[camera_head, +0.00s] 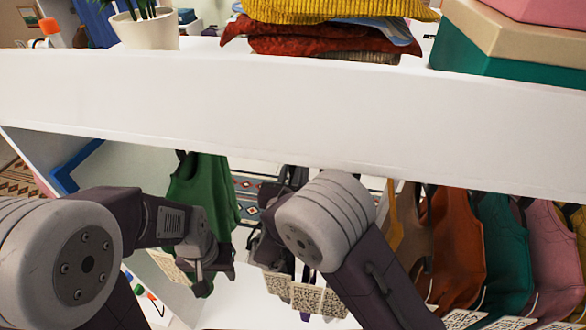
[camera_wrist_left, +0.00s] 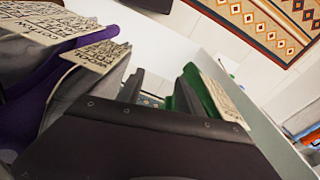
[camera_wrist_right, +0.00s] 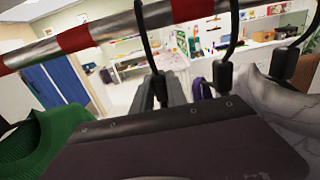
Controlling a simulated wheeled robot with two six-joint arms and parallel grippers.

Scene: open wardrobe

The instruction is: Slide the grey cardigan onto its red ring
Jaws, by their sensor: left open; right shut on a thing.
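A striped rail (camera_wrist_right: 120,32) with red rings (camera_wrist_right: 76,40) crosses the top of the right wrist view; the shelf hides it in the head view. My right gripper (camera_wrist_right: 161,92) is shut at a dark hanger hook (camera_wrist_right: 150,45) that meets the rail between two red rings. Its own body hides the garment below. Grey cloth (camera_wrist_right: 285,110) hangs to its right, and grey cloth (camera_wrist_left: 75,88) with a lettered tag shows in the left wrist view; I cannot tell which is the cardigan. My left gripper (camera_head: 216,268) is open, beside a green garment (camera_head: 203,190).
The white shelf board (camera_head: 300,105) runs above both arms. Folded clothes (camera_head: 320,35), boxes (camera_head: 510,55) and a plant pot (camera_head: 145,30) stand on it. Orange (camera_head: 458,245), teal (camera_head: 503,245) and pink garments hang at the right. A purple garment (camera_wrist_left: 40,105) is close to the grey cloth.

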